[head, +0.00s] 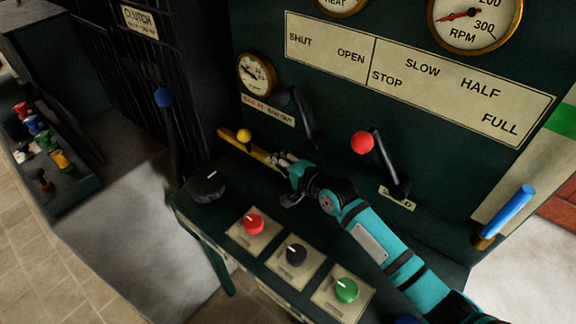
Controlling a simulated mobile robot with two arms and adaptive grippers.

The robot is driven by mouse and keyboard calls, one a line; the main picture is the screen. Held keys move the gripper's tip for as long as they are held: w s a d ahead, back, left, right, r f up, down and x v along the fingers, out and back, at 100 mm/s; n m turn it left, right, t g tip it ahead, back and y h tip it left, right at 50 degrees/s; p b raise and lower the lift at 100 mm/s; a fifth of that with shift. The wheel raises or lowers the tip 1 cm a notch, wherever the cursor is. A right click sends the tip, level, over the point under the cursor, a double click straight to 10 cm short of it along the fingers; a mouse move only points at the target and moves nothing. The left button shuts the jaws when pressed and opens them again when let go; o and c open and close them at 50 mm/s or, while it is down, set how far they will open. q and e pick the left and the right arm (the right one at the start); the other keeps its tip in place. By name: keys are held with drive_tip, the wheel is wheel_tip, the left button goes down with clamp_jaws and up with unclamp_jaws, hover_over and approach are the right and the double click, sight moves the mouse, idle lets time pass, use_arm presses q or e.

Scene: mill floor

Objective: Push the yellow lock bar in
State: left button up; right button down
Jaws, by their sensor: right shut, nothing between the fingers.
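The yellow lock bar (235,144) lies slantwise along the back of the dark green console, against the upright panel. A small yellow ball knob (244,135) stands at the bar. My right gripper (279,160) is shut and empty at the bar's right end. It looks very close to that end, but I cannot tell whether it touches. The fingers hide part of the bar's end. A small label (268,110) with "IN" and "OUT" wording is on the panel above the bar. My left gripper is not in view.
A red-knobbed lever (362,142) and a dark lever (303,117) rise behind my right arm. Red (253,223), black (296,254) and green (346,290) knobs sit in front. A blue-knobbed clutch lever (164,97) stands left. A blue handle (508,213) is right.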

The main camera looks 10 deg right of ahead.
drive_tip(key=v, duration=0.4)
drive_tip(key=shift+s+d+r, duration=0.1)
idle(0.4)
